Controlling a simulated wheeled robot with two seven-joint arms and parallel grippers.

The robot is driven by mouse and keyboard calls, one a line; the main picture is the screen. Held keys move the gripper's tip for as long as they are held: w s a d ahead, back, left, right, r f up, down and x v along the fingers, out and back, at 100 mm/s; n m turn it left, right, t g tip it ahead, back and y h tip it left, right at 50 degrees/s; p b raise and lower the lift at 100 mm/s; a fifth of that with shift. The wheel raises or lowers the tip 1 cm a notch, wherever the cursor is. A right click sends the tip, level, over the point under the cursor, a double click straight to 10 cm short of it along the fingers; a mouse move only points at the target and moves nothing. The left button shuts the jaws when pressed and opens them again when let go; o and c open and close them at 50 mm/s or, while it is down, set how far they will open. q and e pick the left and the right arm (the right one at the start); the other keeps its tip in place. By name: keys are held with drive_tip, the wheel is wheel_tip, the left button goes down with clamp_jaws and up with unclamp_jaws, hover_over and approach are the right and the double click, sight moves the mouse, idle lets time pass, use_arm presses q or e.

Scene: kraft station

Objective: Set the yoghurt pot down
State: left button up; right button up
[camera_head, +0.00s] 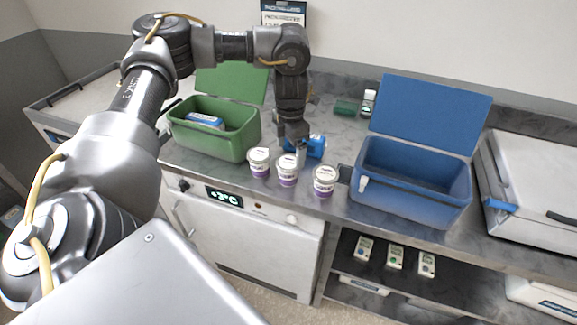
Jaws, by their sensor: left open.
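Three white-and-purple yoghurt pots stand upright in a row along the front edge of the grey counter: a left pot (259,163), a middle pot (287,172) and a right pot (324,182). My left gripper (299,152) points down just behind and above the middle pot, with its jaws open. Whether a finger touches that pot I cannot tell. The gripper hides part of a small blue object (317,147) behind the pots. My right gripper is not in view.
An open green cool box (233,146) holding a blue-and-white pack (205,121) stands left of the pots. An open, empty-looking blue cool box (405,201) stands to the right. A small green item (345,108) and a small bottle (369,103) are at the back.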

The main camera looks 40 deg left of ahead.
sight(288, 161)
use_arm(q)
drive_tip(key=shift+f, duration=0.15)
drive_tip(key=shift+s+f, duration=0.2)
drive_tip(key=shift+f, duration=0.1)
drive_tip(key=f, duration=0.4)
drive_tip(key=shift+a+f, duration=0.2)
drive_tip(key=shift+a, duration=0.05)
drive_tip(key=shift+d, duration=0.1)
drive_tip(key=shift+c, duration=0.8)
drive_tip(key=c, duration=0.9)
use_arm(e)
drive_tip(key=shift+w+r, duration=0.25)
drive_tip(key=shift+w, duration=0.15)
use_arm(q)
drive_tip(key=shift+r, duration=0.15)
